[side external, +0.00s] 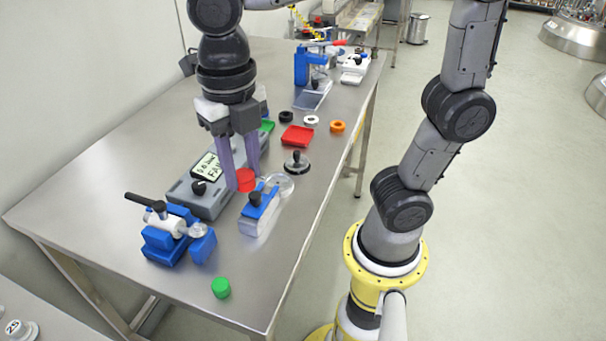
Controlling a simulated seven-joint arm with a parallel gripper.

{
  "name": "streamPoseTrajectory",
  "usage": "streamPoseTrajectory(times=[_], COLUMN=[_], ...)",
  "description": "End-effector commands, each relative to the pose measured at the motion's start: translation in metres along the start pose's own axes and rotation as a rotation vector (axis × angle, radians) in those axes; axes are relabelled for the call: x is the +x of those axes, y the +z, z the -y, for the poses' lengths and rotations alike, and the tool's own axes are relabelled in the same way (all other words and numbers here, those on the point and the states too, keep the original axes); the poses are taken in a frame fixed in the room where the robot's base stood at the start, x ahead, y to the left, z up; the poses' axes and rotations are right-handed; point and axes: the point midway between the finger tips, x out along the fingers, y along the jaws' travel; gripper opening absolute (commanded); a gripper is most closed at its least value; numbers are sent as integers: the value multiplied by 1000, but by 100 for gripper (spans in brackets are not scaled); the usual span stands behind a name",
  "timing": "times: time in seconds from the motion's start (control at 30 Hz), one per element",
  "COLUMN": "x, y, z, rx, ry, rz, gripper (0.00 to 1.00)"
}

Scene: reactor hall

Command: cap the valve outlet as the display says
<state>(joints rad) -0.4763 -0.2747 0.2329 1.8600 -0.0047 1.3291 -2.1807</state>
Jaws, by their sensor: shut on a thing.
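My gripper (243,184) points down over the bench with its purple fingers shut on a red cap (246,180). A grey tester box (185,193) stands beside and behind it. Its display (206,167) shows a top line too small to read and large letters that look like "FAIL", partly hidden by a finger. A blue valve (165,243) with a black lever and a round metal end stands front left of the gripper. A green cap (221,288) stands alone near the front edge. Which opening is the valve outlet I cannot tell.
A blue and white block with a black knob (260,210) and a clear round dish (281,184) stand close right of the gripper. The front bench is mostly clear.

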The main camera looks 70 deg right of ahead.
Motion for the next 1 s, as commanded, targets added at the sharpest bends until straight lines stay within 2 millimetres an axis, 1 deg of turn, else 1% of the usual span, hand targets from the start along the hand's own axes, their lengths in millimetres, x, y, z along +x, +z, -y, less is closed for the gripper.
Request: streamPoseTrajectory(times=[0.03, 0.1, 0.2, 0.33, 0.4, 0.5, 0.77, 1.0], x=[1, 3, 11, 25, 34, 42, 58, 79], y=[13, 28, 48, 66, 72, 73, 74, 74], z=[-14, -31, -50, -66, -70, -70, -69, -69], rx=[-45, -102, -151, -150, -144, -139, -135, -135], ry=[-4, -4, -6, -6, -6, -5, -7, -7], rz=[-2, -2, -2, -1, 0, 1, 1, 0], gripper=[0, 0, 0, 0, 0, 0, 0, 0])
